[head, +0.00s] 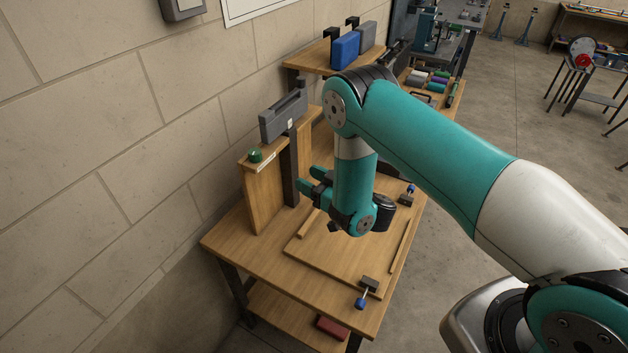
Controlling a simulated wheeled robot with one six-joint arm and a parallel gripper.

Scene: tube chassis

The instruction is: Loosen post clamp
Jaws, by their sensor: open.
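A dark upright post (290,168) stands on the wooden bench, beside a wooden upright panel with a green knob (255,155) on its top ledge. A grey box-like unit (284,116) sits at the top of the post. I cannot tell which part is the post clamp. My gripper (306,179) is open, with its two teal fingers pointing left toward the post. It looks close to the post's right side, but I cannot tell whether it touches. No object shows between the fingers. My arm hides part of the bench behind it.
The wooden bench (252,263) holds a flat board with strips. Small dark clamps with blue ends sit at its near edge (369,285) and far right (406,199). Blue (345,50) and grey cases stand on a shelf behind. The block wall is close on the left.

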